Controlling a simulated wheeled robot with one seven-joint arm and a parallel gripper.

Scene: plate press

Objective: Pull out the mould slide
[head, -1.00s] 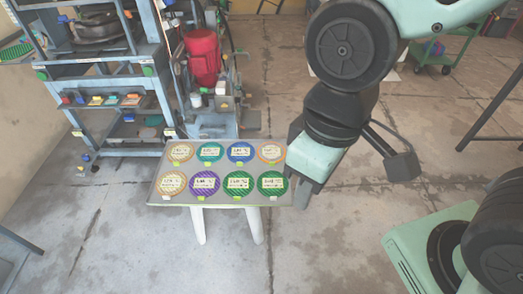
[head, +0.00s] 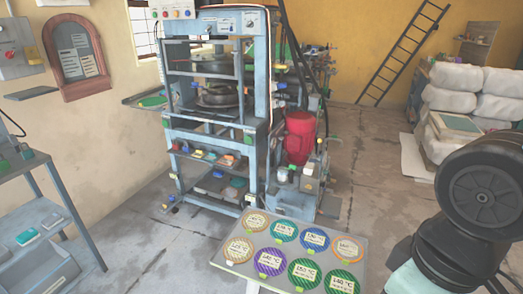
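The blue-grey plate press (head: 256,100) stands left of centre, with a control box with buttons (head: 172,12) at its top. Inside its frame sits a dark round mould (head: 217,97) on a level between the posts. A flat tray with a green top (head: 152,102) sticks out on the press's left side. I cannot tell which part is the mould slide or how far out it is. My arm shows at the lower right, well apart from the press. My gripper is out of view.
A board with several coloured discs (head: 222,265) stands in front of the press. A red motor unit (head: 300,135) is right of the press. A shelf table (head: 20,170) stands at left. White sacks (head: 447,100) and a ladder (head: 400,55) are behind. Floor before the press's left side is clear.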

